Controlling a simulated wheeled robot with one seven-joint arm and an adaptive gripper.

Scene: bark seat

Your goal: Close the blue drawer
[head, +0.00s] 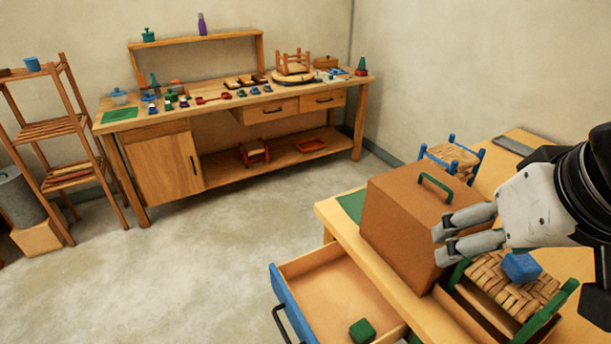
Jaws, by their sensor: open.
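The blue drawer (284,307) stands pulled out from the front side of the near table. Its blue front faces left and carries a dark bar handle (283,325). A small green block (362,331) lies inside on the bare wooden bottom. My gripper (438,246) is open, with its two grey fingers pointing left beside the brown box. It is above the table, up and to the right of the drawer, apart from the handle. The drawer's lower part is cut off by the picture edge.
A brown box (392,222) with a green handle stands on the near table (338,218). A woven seat with green rails (510,283) bears a blue block (520,267). A blue-posted stool (452,157) stands behind. Open floor (200,270) lies left of the drawer; a workbench (160,168) stands farther back.

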